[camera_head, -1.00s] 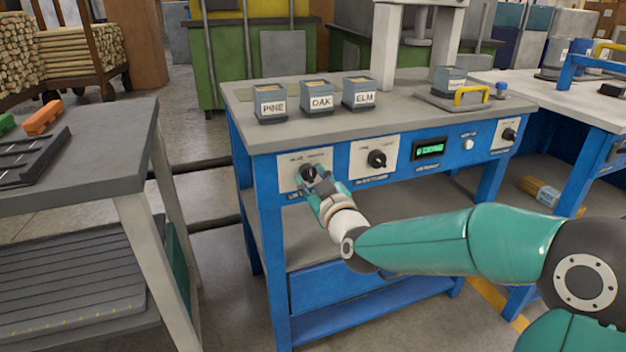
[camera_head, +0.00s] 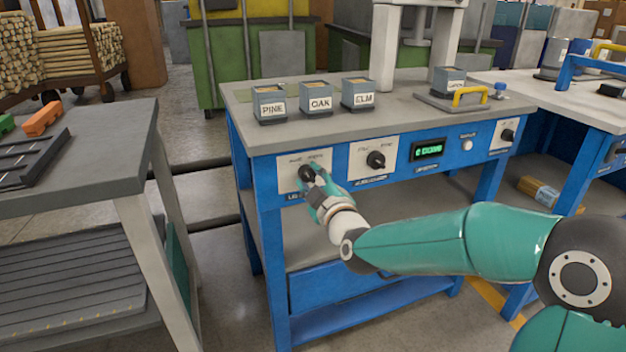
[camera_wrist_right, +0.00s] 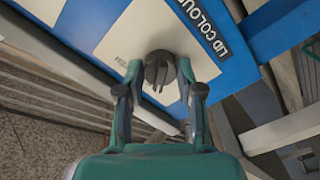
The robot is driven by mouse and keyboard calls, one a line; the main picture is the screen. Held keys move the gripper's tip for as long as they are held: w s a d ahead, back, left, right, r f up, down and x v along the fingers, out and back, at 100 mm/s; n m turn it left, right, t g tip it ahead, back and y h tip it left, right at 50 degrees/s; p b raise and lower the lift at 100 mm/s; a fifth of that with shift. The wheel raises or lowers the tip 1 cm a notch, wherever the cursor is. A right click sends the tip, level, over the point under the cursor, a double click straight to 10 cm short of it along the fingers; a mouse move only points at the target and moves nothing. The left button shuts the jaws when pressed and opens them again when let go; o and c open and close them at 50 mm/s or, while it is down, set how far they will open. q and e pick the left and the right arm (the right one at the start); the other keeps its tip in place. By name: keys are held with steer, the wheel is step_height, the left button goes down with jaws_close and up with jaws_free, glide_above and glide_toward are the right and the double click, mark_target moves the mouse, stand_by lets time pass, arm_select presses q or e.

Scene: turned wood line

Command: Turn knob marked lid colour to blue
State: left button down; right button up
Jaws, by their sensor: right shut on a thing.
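The black lid colour knob (camera_head: 305,174) sits on a pale plate at the left of the blue bench front. In the right wrist view the knob (camera_wrist_right: 159,68) is between my fingertips, next to the white-on-black label "LID COLOUR" (camera_wrist_right: 205,28). My right gripper (camera_head: 313,180) is shut on the knob; in the wrist view its two fingers (camera_wrist_right: 160,82) sit at either side of it. The gripper partly hides the plate and label in the head view. The knob's pointed setting is too small to tell. My left gripper is not in view.
A second knob (camera_head: 376,159), a green-lit display (camera_head: 429,151) and a white button (camera_head: 467,145) lie to the right on the same front. Boxes marked PINE (camera_head: 270,104), OAK (camera_head: 316,98) and ELM (camera_head: 358,93) stand above. A grey table (camera_head: 110,150) stands left.

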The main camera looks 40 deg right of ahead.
steer(key=shift+a+f, duration=0.1)
steer(key=o, duration=1.1)
steer(key=shift+o, duration=0.2)
steer(key=shift+s, duration=0.1)
steer(key=v, duration=1.1)
steer(key=shift+s, duration=0.4)
